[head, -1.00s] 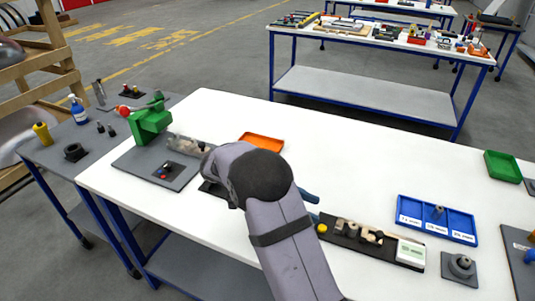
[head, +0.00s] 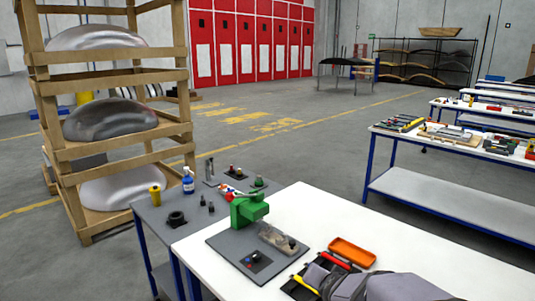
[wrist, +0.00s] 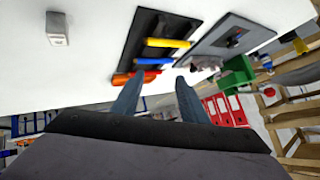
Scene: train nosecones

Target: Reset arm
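In the wrist view my gripper (wrist: 158,98) shows two blue-grey fingers spread apart with nothing held between them. Part of my arm (head: 395,286) shows at the bottom edge of the head view; the fingertips cannot be made out there. A dark tool pad (wrist: 145,28) lies on the white table beyond the fingers. Whether the finger touches that item cannot be told.
A green press (head: 248,209) stands on a grey plate (head: 228,244). An orange tray (head: 352,253) lies on the white table (head: 415,250). A grey side table (head: 158,216) holds a blue bottle (head: 188,181) and a yellow item (head: 155,194). A wooden rack (head: 70,150) stands behind.

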